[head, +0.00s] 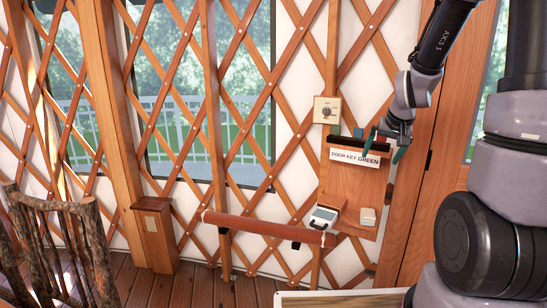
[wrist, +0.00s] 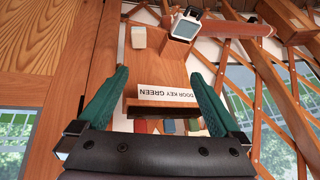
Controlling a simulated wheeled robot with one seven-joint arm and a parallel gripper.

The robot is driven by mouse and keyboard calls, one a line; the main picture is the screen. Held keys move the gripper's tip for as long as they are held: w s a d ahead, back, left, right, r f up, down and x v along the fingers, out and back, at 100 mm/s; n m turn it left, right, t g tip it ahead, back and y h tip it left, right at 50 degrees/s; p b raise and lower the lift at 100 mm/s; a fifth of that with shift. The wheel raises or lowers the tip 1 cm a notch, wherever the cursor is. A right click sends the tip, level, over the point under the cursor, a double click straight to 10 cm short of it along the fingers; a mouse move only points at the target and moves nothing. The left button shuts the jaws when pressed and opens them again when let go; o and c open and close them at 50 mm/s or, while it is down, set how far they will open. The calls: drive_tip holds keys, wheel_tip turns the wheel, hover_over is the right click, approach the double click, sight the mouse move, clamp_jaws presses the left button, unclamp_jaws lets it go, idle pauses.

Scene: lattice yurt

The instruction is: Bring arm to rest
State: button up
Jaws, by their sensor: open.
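My gripper (head: 385,145) is raised in front of the wooden wall board at the right in the head view. In the wrist view its two teal fingers (wrist: 156,72) stand wide apart with nothing between them. The board (head: 348,185) carries a white label reading "DOOR KEY GREEN" (head: 355,157), which shows upside down in the wrist view (wrist: 166,93). Several coloured pieces (wrist: 170,126) show beyond the label in the wrist view, partly hidden by my gripper. I cannot tell whether my gripper touches the board.
A small device with a screen (head: 323,216) and a cream block (head: 367,216) are at the board's foot. A dial box (head: 327,110) is above it. A reddish rail (head: 262,227) runs along the lattice. A wooden door (head: 440,200) is right; a rustic chair (head: 65,240) is left.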

drive_tip(key=s+a+r+y, duration=0.1)
drive_tip(key=s+a+r, duration=0.2)
drive_tip(key=s+r, duration=0.6)
drive_tip(key=s+a+r+t, duration=0.1)
drive_tip(key=s+a+r, duration=0.3)
drive_tip(key=s+r, duration=0.5)
drive_tip(key=s, duration=0.2)
drive_tip(key=shift+s+m+y, duration=0.3)
drive_tip(key=shift+m+y, duration=0.1)
